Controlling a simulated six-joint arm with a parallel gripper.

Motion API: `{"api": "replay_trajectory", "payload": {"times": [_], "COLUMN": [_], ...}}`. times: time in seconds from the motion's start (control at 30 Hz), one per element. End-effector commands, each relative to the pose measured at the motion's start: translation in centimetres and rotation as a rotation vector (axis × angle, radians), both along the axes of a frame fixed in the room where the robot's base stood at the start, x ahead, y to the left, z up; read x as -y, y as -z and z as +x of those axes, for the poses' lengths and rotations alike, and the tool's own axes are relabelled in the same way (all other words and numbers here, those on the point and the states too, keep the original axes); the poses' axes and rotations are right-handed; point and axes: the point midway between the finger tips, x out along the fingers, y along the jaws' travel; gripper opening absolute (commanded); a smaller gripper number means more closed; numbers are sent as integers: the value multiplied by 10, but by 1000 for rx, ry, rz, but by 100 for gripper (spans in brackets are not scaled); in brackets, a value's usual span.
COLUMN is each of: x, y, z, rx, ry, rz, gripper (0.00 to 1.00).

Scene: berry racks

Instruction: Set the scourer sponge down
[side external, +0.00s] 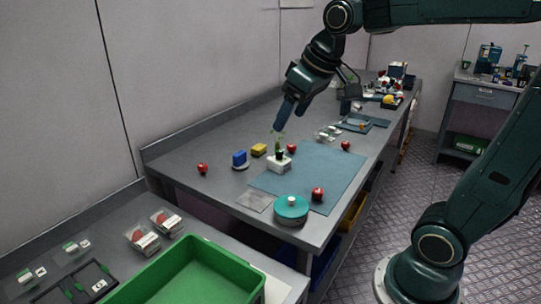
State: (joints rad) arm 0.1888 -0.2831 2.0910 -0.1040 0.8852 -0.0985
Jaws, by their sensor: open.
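The scourer sponge appears to be the small yellow block (259,150) with a darker underside, lying on the grey bench left of the blue mat.
A blue block (240,157) sits on a grey disc. Red round fruits (202,168) lie scattered. A teal round container (291,208) stands at the front of the blue mat (328,161). A green crate (187,272) is in the foreground. The mat's middle is clear.

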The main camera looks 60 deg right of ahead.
Motion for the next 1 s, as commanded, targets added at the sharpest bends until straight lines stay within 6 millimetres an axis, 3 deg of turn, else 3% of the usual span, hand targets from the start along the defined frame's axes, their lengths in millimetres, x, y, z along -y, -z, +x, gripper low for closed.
{"api": "replay_trajectory", "payload": {"times": [0.3,0.5,0.7,1.0], "x": [-31,-39,-41,-41], "y": [20,39,49,51], "z": [-85,-124,-140,-142], "rx": [26,38,42,41], "ry": [-3,-1,0,1], "rz": [8,14,18,19], "gripper": [70,70,70,70]}}
